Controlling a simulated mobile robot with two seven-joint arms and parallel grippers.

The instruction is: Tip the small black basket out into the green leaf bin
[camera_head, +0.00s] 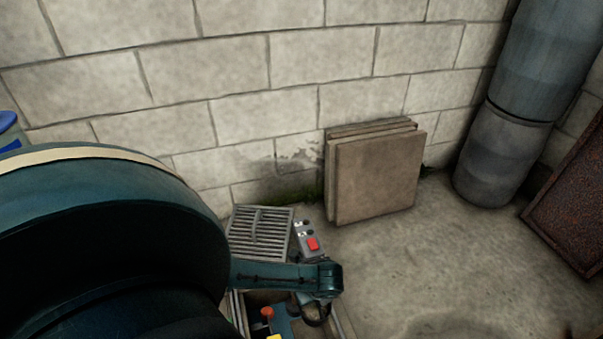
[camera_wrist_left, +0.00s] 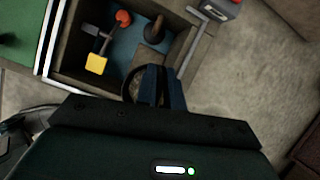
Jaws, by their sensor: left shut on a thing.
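My left gripper (camera_head: 318,298) reaches in from the left, over an open box-like pit. In the left wrist view its blue fingers (camera_wrist_left: 162,88) are shut at a thin black loop (camera_wrist_left: 130,84), which looks like part of the small black basket. The rest of the basket is hidden behind my gripper and wrist. A flat green surface (camera_wrist_left: 20,32) shows at the upper left of the left wrist view; I cannot tell whether it is the green leaf bin. My right gripper is in neither view.

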